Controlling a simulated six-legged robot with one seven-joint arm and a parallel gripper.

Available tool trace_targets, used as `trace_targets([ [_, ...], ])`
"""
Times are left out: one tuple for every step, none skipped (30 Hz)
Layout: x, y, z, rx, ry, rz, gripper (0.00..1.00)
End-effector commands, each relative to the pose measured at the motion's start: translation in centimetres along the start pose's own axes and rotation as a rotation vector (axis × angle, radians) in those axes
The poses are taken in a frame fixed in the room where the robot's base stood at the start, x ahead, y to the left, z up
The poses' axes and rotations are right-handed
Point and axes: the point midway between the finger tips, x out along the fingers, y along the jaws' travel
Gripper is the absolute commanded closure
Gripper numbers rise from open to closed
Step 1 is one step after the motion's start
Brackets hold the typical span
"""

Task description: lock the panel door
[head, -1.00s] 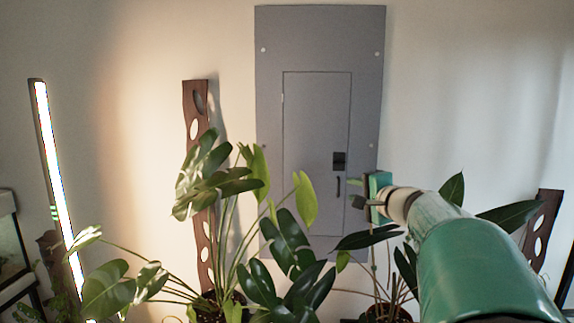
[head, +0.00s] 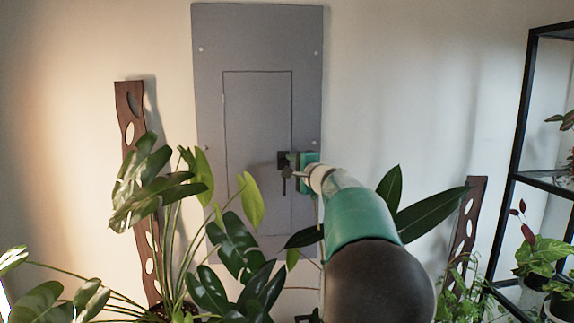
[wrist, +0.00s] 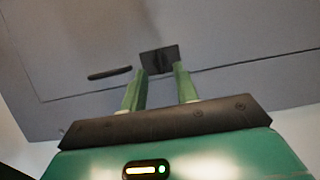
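The grey electrical panel (head: 210,110) hangs on the wall, and its door (head: 250,120) looks shut. A dark square lock plate (head: 283,158) sits at the door's right edge, with a dark bar handle (head: 284,184) below it. In the wrist view the lock plate (wrist: 146,60) has a small dark thumb-turn at its middle, and the bar handle (wrist: 110,73) lies to its left. My gripper (head: 293,166) is at the lock plate. In the wrist view my gripper (wrist: 160,72) is open, its green fingers either side of the plate's near edge. Whether they touch the turn cannot be told.
Leafy houseplants (head: 235,250) stand in front of the panel's lower part. A brown slotted plank (head: 130,110) leans at left, another (head: 466,220) at right. A black shelf (head: 520,130) with plants stands far right. The wall right of the panel is bare.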

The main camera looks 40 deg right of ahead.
Motion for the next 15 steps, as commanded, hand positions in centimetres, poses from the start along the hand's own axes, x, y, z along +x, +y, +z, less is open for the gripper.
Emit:
trace_targets([
  [0.8, 0.0, 0.1, -0.001, -0.002, 0.000, 0.70],
  [1.3, 0.0, 0.1, -0.001, -0.002, 0.000, 0.70],
  [1.7, 0.0, 0.1, -0.001, -0.002, 0.001, 0.70],
  [2.0, 0.0, 0.2, -0.001, -0.002, 0.000, 0.70],
  [2.3, 0.0, 0.2, -0.001, -0.003, 0.000, 0.70],
  [2.5, 0.0, 0.2, 0.000, -0.003, 0.000, 0.70],
  [2.6, 0.0, 0.2, -0.001, -0.003, 0.000, 0.70],
  [2.7, -0.1, 0.2, -0.001, -0.002, -0.001, 0.70],
  [2.8, -0.1, 0.3, -0.001, -0.002, -0.001, 0.70],
  [2.9, -0.1, 0.3, -0.001, -0.002, -0.001, 0.70],
  [2.9, -0.1, 0.3, -0.001, -0.002, -0.001, 0.70],
  [2.9, -0.1, 0.3, -0.001, -0.002, -0.001, 0.70],
  [2.9, -0.1, 0.3, -0.001, -0.002, 0.000, 0.70],
  [2.8, -0.1, 0.3, -0.001, -0.002, 0.000, 0.70],
  [2.8, -0.1, 0.3, -0.001, -0.002, 0.000, 0.70],
])
